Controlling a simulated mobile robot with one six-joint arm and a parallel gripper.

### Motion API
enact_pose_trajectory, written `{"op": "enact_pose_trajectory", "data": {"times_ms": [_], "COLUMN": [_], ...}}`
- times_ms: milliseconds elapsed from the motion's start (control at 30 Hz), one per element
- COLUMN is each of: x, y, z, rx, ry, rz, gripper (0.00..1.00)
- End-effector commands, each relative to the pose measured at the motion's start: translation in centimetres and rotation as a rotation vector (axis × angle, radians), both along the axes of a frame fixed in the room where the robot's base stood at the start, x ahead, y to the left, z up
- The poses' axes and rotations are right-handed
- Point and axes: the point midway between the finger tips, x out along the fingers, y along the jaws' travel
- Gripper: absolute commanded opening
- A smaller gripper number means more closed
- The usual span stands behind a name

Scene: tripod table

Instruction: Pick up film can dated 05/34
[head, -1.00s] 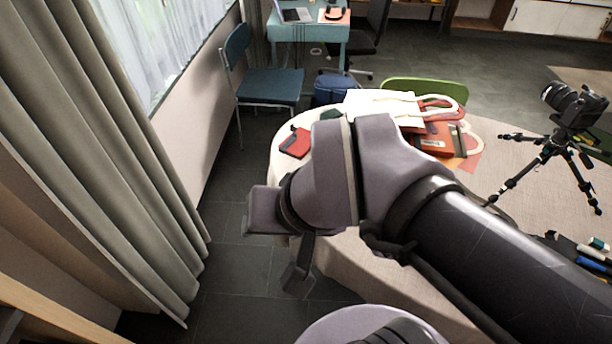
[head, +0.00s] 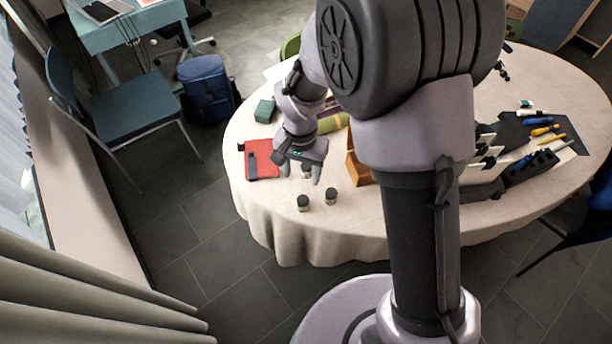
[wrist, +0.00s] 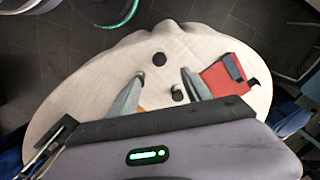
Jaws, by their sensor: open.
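Two small dark-topped film cans stand near the table's front edge in the head view, one at left (head: 303,202) and one at right (head: 331,196). A small pale shape, perhaps another can, shows between the fingers. The wrist view shows one can (wrist: 159,59) beyond the fingertips and another (wrist: 178,95) nearer, close to the right finger. No date is readable, so I cannot tell which is 05/34. My gripper (head: 302,171) is open above the table, just behind the two front cans; it also shows in the wrist view (wrist: 162,74). I see nothing held.
A red item (head: 264,156) with a black piece lies left of my gripper, and a dark green box (head: 266,111) behind it. An orange-brown wooden item (head: 356,163) stands to the right. Tools lie on a dark mat (head: 514,132) farther right. The cloth-covered table (head: 370,222) is clear at its front edge.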

Motion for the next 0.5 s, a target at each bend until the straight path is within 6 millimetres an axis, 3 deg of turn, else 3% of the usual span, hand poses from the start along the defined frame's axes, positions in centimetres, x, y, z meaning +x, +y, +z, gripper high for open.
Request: {"op": "enact_pose_trajectory", "data": {"times_ms": [100,233,333,500], "x": [-0.2,-0.1,-0.1,-0.1], "y": [-0.1,-0.1,-0.1,0.0], "z": [-4.3,-8.1,-10.1,-11.4], "rx": [-0.001,0.000,0.000,0.000], "ry": [0.006,0.004,0.003,0.001], "rz": [-0.002,0.000,-0.002,-0.001], "gripper": [0.57,0.57,0.57,0.57]}}
